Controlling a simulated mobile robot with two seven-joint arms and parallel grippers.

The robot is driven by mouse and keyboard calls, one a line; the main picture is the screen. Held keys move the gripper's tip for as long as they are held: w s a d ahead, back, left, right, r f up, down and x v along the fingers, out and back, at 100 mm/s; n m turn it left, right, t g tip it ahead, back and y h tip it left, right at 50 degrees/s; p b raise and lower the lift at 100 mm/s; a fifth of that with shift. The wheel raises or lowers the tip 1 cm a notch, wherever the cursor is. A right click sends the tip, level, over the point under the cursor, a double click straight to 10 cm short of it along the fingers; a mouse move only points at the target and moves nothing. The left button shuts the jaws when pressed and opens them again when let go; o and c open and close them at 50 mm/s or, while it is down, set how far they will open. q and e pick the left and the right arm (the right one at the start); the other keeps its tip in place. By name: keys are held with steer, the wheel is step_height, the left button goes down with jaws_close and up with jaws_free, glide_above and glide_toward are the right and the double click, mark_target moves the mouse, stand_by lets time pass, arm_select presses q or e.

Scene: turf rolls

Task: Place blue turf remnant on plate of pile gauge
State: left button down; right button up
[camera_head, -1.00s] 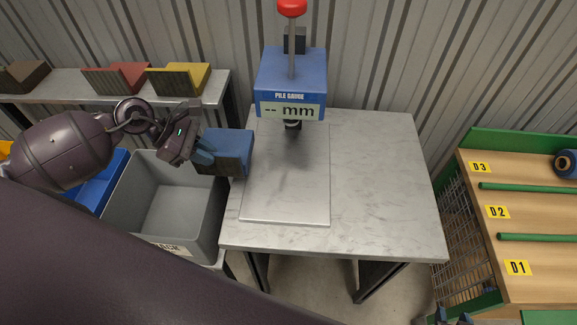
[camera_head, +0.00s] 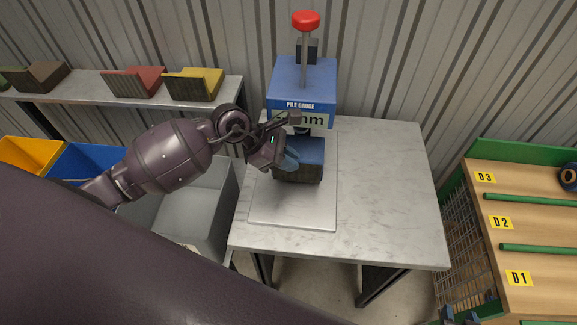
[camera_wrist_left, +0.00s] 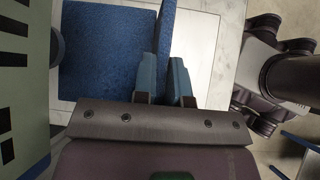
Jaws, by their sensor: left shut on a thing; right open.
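The blue turf remnant (camera_head: 300,170) is held by my left gripper (camera_head: 289,160) over the back part of the pile gauge plate (camera_head: 290,213), under the gauge head. In the left wrist view the remnant (camera_wrist_left: 105,50) shows a broad blue face and a thin upright flap, which is between the fingers (camera_wrist_left: 163,75). Whether its underside touches the plate cannot be told. The pile gauge (camera_head: 302,84) is blue with a red knob; my arm partly covers its display. My right gripper (camera_head: 459,317) shows only partly at the bottom edge, open and apart from the table.
A grey bin (camera_head: 200,210) stands left of the table (camera_head: 390,190), partly behind my left arm. Yellow (camera_head: 193,84), red (camera_head: 133,82) and dark remnants sit on the back shelf. A wooden rack (camera_head: 535,235) with green bars is at the right. The table's right half is clear.

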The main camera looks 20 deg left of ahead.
mark_target(289, 176)
arm_select(q)
step_height(289, 176, down, 2)
steer(key=shift+f, duration=0.6)
arm_select(e)
steer(key=shift+s+d+f, duration=0.1)
steer(key=shift+s+f, duration=0.05)
steer(key=shift+s, duration=0.3)
arm_select(q)
steer(key=shift+f, duration=0.1)
